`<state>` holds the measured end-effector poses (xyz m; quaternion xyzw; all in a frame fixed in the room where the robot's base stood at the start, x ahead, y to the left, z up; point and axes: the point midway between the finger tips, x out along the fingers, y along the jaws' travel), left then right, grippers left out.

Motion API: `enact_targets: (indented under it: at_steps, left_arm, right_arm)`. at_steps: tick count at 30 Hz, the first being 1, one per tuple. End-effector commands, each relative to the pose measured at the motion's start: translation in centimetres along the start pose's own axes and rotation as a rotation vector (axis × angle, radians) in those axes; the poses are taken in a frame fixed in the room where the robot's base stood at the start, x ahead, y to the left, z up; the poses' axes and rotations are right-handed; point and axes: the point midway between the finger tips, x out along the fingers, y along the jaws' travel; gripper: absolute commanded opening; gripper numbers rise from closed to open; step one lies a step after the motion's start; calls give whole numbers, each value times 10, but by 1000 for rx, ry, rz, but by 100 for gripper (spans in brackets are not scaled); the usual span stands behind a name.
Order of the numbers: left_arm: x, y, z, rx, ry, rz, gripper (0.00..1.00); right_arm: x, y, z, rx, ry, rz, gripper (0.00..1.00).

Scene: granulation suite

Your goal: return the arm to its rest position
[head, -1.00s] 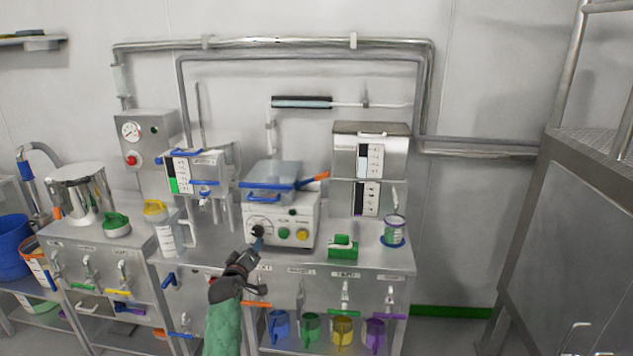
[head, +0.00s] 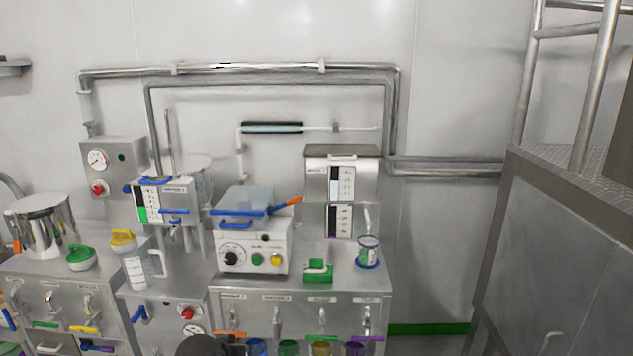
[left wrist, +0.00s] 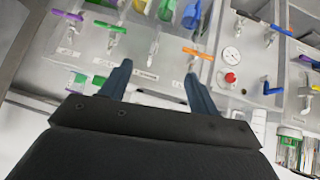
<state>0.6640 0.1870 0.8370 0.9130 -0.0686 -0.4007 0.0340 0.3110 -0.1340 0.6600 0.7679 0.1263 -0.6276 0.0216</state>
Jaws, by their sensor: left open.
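My left gripper (left wrist: 152,82) is open and empty in the left wrist view, its two dark blue fingers spread apart. Beyond the fingers the wrist view shows the steel cabinet front with coloured handles and a gauge. In the head view only a dark rounded part of my arm shows at the bottom edge; the gripper's fingers cannot be made out there. My right gripper is in neither view.
A steel counter (head: 340,284) holds a white machine with a black knob (head: 232,258), a green block (head: 318,272) and a jar (head: 368,252).

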Motion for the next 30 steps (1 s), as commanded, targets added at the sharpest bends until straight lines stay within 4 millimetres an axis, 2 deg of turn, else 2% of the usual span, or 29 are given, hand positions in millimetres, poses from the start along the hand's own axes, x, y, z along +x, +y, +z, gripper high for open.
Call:
enact_targets:
  at_steps: [1,3,15,24,27,30]
  left_arm:
    - [-8,5,25,20,-39,-5,61]
    - [-18,12,54,40,-83,-9,61]
    - [-68,48,200,107,-267,15,61]
    - [-94,62,314,116,-448,49,61]
    - [-102,62,342,111,-496,51,61]
    - [-107,62,360,107,-526,53,61]
  right_arm:
    - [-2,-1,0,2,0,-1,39]
    - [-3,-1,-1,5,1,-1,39]
    - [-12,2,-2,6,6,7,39]
    - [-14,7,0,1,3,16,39]
    - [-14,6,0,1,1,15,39]
    - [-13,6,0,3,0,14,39]
